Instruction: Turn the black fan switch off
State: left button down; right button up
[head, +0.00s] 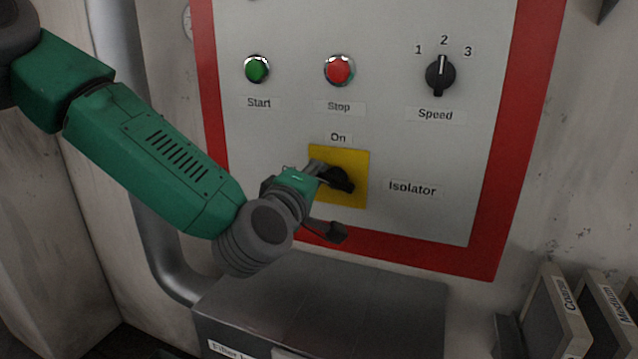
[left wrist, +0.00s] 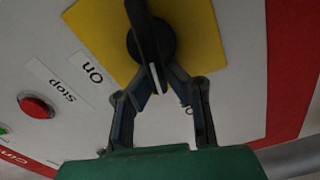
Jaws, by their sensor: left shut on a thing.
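The black rotary switch (head: 338,179) is on a yellow square plate (head: 352,198), beside the word Isolator and under an On label (head: 338,138). No fan label shows. In the left wrist view its handle (left wrist: 143,30) has a white mark at the end between my fingers. That end points toward my gripper, to one side of the On label (left wrist: 92,73). My left gripper (head: 318,173) is shut on this handle end; its fingertips (left wrist: 153,78) also show in the left wrist view. In the head view the gripper partly hides the switch. My right gripper is not in view.
Above are a green Start button (head: 257,68), a red Stop button (head: 339,69) and a black Speed knob (head: 440,75) pointing at 2. A grey metal box (head: 330,290) stands below the red-bordered panel. Labelled slabs (head: 560,315) stand at the lower right.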

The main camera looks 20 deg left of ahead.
pick_arm(q)
jog(key=shift+s+d+f+n+b, duration=0.1)
jog(key=shift+f+n+b, duration=0.4)
jog(key=shift+n, duration=0.2)
jog(key=shift+s+f+n+b, duration=0.1)
jog(key=shift+f+n+b, duration=0.35)
jog(key=shift+n, duration=0.25)
jog(key=c, duration=1.6)
grip_release()
jog(key=shift+r, duration=0.25)
